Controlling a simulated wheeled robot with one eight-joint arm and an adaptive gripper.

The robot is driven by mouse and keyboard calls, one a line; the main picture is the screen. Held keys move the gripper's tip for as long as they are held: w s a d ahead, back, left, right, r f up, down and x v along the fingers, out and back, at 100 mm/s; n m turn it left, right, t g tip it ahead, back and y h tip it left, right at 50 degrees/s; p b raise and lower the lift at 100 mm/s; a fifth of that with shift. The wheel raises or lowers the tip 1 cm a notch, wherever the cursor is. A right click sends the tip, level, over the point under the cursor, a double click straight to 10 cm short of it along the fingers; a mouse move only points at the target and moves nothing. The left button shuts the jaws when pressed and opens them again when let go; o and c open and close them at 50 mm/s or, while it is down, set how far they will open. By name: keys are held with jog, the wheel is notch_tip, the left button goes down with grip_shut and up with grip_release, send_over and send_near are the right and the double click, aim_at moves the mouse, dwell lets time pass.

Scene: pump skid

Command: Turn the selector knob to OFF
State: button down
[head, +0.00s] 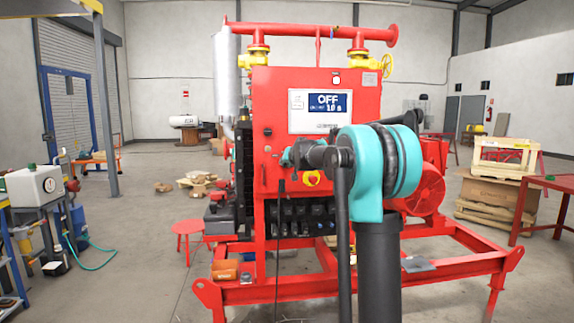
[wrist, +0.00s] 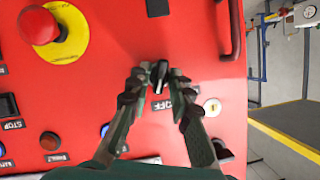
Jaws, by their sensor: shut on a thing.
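The red control cabinet (head: 360,82) stands in the middle of the head view, and its screen (head: 320,111) reads OFF with "10 s" below it. In the wrist view, the small black selector knob (wrist: 158,76) sits on the red panel, with a light mark on it. My gripper (wrist: 158,80) has a finger on each side of the knob and is shut on it. A label reading OFF (wrist: 163,105) lies just beside the knob, between the fingers. In the head view my gripper (head: 288,157) is at the panel's front, and the knob is hidden there.
A red emergency-stop button on a yellow disc (wrist: 40,25) is at the wrist view's upper left. It also shows in the head view (head: 311,178).

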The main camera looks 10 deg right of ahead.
jog(key=shift+a+n+h, duration=0.1)
jog(key=shift+n+h, duration=0.8)
jog(key=shift+n, duration=0.2)
jog(key=c, duration=1.6)
grip_release()
jog(key=v, duration=1.2)
jog(key=shift+a, duration=0.1)
